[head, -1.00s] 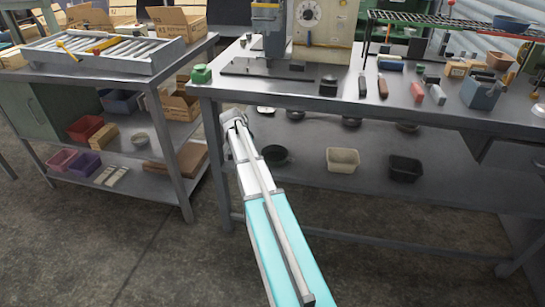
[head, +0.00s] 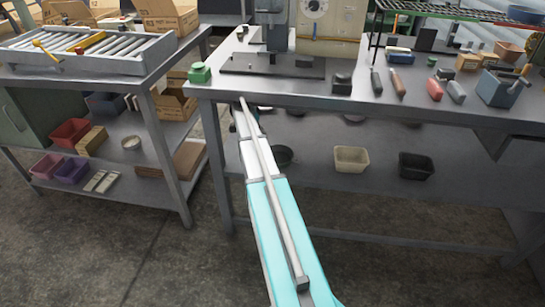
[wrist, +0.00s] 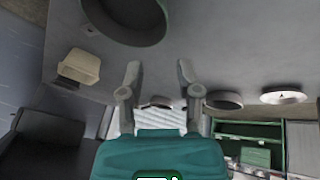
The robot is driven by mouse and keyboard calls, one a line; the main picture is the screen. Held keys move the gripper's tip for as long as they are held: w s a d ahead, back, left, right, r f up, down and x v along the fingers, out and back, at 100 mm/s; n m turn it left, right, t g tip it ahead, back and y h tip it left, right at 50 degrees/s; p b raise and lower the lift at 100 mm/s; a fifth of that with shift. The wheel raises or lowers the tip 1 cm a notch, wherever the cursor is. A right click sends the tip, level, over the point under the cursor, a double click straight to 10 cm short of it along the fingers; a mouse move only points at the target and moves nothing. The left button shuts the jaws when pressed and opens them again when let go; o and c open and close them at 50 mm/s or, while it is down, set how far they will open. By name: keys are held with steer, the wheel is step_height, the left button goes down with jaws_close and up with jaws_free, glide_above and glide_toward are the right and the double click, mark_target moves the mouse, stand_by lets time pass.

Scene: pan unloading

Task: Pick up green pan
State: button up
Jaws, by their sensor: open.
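The green pan, dark and round, shows in the wrist view (wrist: 125,22) at the top edge, partly cut off. In the head view a dark round pan (head: 284,154), likely the same one, sits on the lower shelf just right of my arm, which partly hides it. My gripper (wrist: 160,80) is open, with empty space between its two fingers. In the wrist view the pan lies beyond the fingertips and a little to the left, apart from them. In the head view the fingers are hidden at the far end of my arm, by the bench's front edge.
The steel workbench (head: 290,96) overhangs the lower shelf. A cream bin (head: 351,158) and a black bin (head: 415,166) stand right of the pan. Another dark round pan (wrist: 224,100) shows in the wrist view. A cart leg (head: 168,150) stands left of my arm.

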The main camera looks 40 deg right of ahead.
mark_target(282, 158)
steer(key=shift+w, duration=0.1)
stand_by(0.3)
steer(key=shift+b+x, duration=3.1)
steer(key=shift+x, duration=0.2)
steer(key=shift+a, duration=0.1)
steer(key=shift+f, duration=0.15)
steer(key=b+x, duration=0.3)
steer(key=shift+w+f, duration=0.1)
steer(key=shift+w, duration=0.15)
steer(key=shift+b+x, duration=0.9)
steer(key=shift+x, duration=0.05)
steer(key=shift+s, duration=0.1)
steer(key=shift+c, duration=0.2)
jaws_close()
